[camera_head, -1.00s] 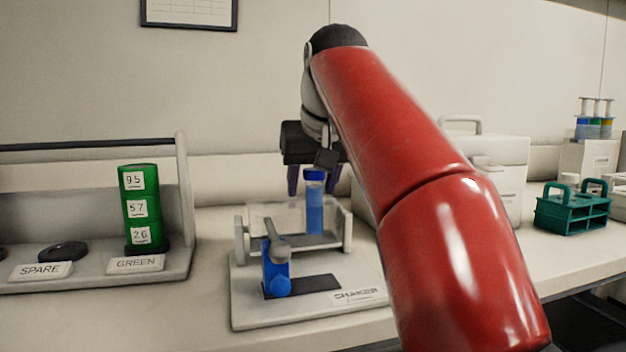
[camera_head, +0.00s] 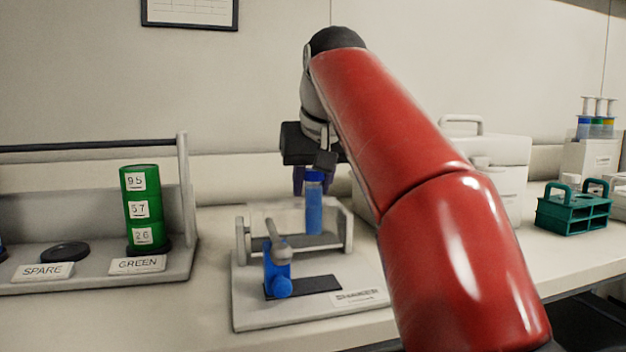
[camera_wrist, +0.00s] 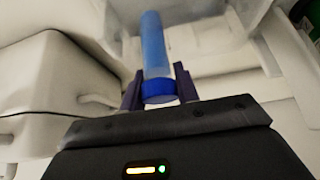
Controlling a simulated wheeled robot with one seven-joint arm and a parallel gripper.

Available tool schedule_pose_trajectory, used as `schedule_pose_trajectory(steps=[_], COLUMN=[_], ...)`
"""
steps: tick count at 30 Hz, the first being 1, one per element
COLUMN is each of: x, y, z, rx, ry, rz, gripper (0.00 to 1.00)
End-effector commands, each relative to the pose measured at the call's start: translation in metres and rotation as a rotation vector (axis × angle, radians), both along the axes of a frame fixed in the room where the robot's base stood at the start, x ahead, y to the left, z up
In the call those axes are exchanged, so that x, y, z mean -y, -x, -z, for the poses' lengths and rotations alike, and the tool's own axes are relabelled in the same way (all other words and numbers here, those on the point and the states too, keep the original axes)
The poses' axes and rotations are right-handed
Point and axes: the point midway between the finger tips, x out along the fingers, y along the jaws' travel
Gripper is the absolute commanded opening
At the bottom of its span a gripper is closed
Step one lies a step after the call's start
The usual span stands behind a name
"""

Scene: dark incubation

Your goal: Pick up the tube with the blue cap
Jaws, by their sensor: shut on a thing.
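The tube with the blue cap (camera_head: 314,208) stands upright at the back of the shaker (camera_head: 250,312) and holds blue contents. The tube also shows in the wrist view (camera_wrist: 154,45), with its blue cap (camera_wrist: 160,88) at the near end. My gripper (camera_head: 313,182) reaches down from above, with its dark fingers at the cap's height. In the wrist view my gripper (camera_wrist: 158,92) has one finger on each side of the cap and is shut on it. The tube's lower end is partly hidden by the shaker's frame.
A blue lever part (camera_head: 277,270) with a grey handle stands at the shaker's front. A rack at left holds a green stack (camera_head: 141,208) beside a SPARE label (camera_head: 43,272). A white box (camera_head: 500,165) and a teal rack (camera_head: 573,208) stand at right.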

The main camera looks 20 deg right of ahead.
Motion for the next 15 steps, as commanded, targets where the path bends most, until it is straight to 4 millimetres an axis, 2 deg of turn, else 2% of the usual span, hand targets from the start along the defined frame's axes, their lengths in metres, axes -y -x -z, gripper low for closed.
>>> schedule_pose_trajectory(steps=[8, 9, 14, 15], x=[-0.0003, -0.0003, -0.0002, -0.0002], y=[-0.0003, -0.0003, -0.0003, -0.0003], z=[-0.0001, -0.0001, -0.0001, -0.0002], rx=[0.001, 0.001, 0.001, 0.001], ry=[0.0, 0.0, 0.0, 0.0], rz=[0.0, 0.0, 0.0, 0.0], gripper=[0.08, 0.35, 0.56, 0.56])
